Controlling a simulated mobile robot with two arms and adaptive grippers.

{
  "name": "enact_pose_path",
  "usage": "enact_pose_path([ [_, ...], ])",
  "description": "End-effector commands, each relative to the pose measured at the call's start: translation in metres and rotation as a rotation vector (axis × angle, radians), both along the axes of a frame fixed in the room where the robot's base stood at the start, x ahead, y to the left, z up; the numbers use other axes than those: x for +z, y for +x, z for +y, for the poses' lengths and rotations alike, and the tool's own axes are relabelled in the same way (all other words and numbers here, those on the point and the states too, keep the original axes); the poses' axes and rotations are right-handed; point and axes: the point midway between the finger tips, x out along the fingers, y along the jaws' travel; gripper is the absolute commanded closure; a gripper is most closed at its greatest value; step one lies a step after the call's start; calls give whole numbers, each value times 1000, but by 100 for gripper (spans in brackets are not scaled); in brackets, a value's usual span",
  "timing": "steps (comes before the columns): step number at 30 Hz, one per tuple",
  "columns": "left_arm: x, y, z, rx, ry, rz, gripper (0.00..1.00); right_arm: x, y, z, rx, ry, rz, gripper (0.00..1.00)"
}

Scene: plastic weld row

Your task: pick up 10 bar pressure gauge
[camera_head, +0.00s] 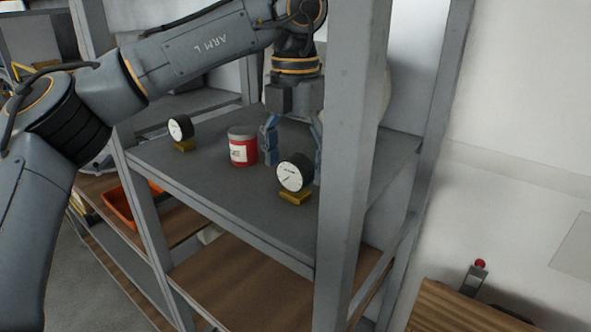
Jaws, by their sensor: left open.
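Two round pressure gauges with white dials, black cases and brass bases stand upright on a grey shelf (225,195). The nearer gauge (295,173) is near the shelf's front edge, left of the upright post. The other gauge (180,128) is at the left end. Their dial markings are too small to read, so I cannot tell which is the 10 bar one. My left gripper (293,160) points down with its blue fingers open at the nearer gauge, which partly covers the right finger. I cannot tell whether they touch. My right gripper is out of view.
A red can (242,147) with a white label stands close beside the left finger. A thick grey post (352,150) rises in front of the shelf, just right of the nearer gauge. An orange bin (118,205) sits lower left. Shelf space between can and far gauge is clear.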

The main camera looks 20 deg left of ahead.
Motion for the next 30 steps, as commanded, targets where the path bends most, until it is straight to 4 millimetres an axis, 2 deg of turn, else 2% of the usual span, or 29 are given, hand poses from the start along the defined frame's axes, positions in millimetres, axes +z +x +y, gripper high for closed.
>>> enact_pose_path([
  [4,-14,0,1,0,0,1,21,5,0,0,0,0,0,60],
  [11,-17,0,0,0,0,-1,21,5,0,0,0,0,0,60],
  [14,-17,0,0,0,0,-1,37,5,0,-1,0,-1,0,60],
  [21,-16,0,0,0,0,0,86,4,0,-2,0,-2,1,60],
  [30,-12,1,0,1,-1,-2,86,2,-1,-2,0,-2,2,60],
])
